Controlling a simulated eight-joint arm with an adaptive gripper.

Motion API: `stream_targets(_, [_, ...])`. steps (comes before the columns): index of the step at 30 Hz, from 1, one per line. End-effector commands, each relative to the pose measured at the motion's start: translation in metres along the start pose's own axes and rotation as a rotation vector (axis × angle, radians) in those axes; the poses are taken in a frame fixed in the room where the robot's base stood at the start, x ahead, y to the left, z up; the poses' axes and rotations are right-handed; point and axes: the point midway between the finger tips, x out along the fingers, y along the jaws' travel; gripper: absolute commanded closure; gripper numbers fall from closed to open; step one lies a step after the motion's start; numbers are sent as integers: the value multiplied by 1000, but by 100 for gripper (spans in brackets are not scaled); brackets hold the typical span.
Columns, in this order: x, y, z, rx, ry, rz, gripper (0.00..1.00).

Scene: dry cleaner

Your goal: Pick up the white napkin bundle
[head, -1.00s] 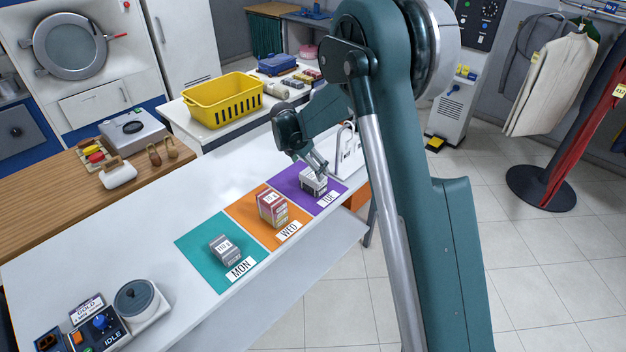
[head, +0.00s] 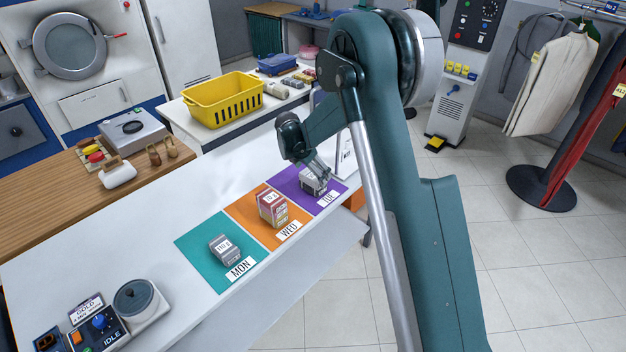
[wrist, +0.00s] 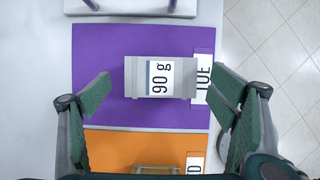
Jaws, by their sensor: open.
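The white napkin bundle (head: 309,186) sits on the purple TUE mat (head: 328,205), partly hidden by my gripper in the head view. In the wrist view the bundle (wrist: 134,77) looks pale grey-white, with a white "90 g" label facing up. My gripper (wrist: 162,98) is open and empty above the mat. In the wrist view its two fingers are spread wide, left and right of the bundle and slightly below it in the picture. In the head view my gripper (head: 323,174) is just above the bundle; contact cannot be told.
A red-and-white bundle (head: 271,208) stands on the orange WED mat (head: 246,211). A grey bundle (head: 224,250) is on the teal MON mat (head: 200,265). A white stand (head: 345,150) is close behind the purple mat.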

Motion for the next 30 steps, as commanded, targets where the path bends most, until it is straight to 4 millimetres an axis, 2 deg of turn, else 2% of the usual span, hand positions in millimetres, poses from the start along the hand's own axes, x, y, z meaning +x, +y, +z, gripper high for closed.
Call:
stream_targets(3, [14,0,0,0,0,0,16])
stream_targets(9, [26,0,0,0,0,0,16])
stream_targets(26, [26,0,0,0,0,0,16])
stream_targets(30, [26,0,0,0,0,0,33])
